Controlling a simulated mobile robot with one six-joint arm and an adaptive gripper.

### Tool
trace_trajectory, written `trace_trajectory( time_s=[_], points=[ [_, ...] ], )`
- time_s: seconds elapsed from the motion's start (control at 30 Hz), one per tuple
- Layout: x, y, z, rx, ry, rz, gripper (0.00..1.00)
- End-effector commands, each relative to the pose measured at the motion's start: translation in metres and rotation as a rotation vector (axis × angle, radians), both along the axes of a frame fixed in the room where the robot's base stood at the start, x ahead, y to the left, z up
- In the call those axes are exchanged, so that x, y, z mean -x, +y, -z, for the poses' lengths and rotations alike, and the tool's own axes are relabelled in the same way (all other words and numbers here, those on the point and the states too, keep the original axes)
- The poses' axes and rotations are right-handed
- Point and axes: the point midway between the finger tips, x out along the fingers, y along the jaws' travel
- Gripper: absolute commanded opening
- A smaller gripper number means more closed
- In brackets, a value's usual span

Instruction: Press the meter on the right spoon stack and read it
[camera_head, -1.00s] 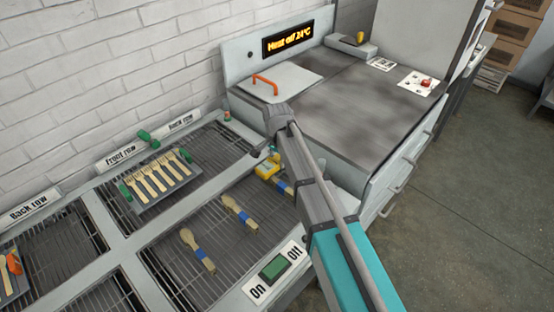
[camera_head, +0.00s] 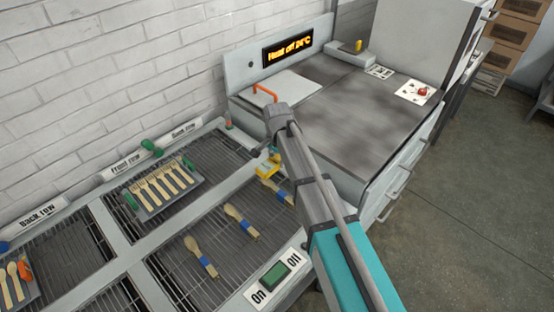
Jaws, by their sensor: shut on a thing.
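Three spoon stacks with blue bands lie on the front-right rack: the left stack (camera_head: 202,258), the middle stack (camera_head: 240,222) and the right stack (camera_head: 283,191). The yellow meter (camera_head: 267,169) is at the far end of the right stack. My gripper (camera_head: 264,156) is shut on the meter, mostly hidden behind my arm. I cannot tell whether the meter touches the stack. Its display is too small to read. My arm hides part of the area just right of the stack.
A tray of wooden forks (camera_head: 165,188) sits on the back rack. A green On/Off switch (camera_head: 275,276) is at the front edge. Behind stands a press bench (camera_head: 365,105) with an orange handle (camera_head: 265,92) and a lit sign reading "Heat off 24°C" (camera_head: 287,48).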

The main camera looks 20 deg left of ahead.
Motion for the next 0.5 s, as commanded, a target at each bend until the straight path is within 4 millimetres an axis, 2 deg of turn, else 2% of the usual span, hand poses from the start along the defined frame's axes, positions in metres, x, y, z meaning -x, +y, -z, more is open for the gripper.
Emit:
trace_trajectory(
  time_s=[0.23, 0.5],
  points=[
    [0.0, 0.0, -0.017, 0.0, 0.0, 0.0, 0.0],
    [0.0, 0.0, -0.023, 0.0, 0.0, 0.0, 0.0]
  ],
)
